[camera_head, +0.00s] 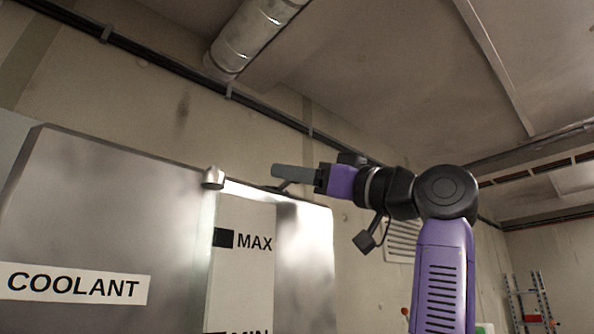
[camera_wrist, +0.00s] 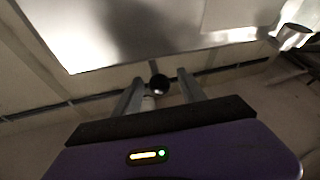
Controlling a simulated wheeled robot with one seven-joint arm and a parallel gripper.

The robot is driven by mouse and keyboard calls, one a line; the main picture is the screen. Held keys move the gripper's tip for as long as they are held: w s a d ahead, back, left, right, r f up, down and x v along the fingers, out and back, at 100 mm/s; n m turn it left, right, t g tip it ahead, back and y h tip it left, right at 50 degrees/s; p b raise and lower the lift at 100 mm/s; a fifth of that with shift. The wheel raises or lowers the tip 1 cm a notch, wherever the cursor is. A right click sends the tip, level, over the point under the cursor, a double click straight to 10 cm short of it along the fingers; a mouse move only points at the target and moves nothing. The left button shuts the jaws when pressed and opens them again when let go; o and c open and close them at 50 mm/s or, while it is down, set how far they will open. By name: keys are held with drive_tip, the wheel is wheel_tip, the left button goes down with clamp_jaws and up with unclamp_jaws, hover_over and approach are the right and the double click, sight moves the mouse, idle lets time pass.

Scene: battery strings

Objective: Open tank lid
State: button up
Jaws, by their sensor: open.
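The coolant tank (camera_head: 100,215) is a large shiny metal box with a COOLANT label and a MAX level strip, at lower left in the head view. Its metal face (camera_wrist: 130,40) fills the top of the wrist view. My gripper (camera_head: 285,172) is at the tank's upper edge, pointing left. In the wrist view my gripper (camera_wrist: 160,80) is open, with a round black knob (camera_wrist: 159,84) on a pale stem showing between the fingers, apart from both. Whether the knob lies within their grasp depth cannot be told. The lid's outline is not clear.
A short metal cylinder (camera_head: 213,178) stands at the tank's top edge, left of my gripper; it also shows in the wrist view (camera_wrist: 292,36). A dark pipe (camera_head: 180,70) runs along the wall behind. A ladder (camera_head: 530,300) stands far right. Air above the tank is free.

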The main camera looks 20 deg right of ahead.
clamp_jaws()
idle(1.4)
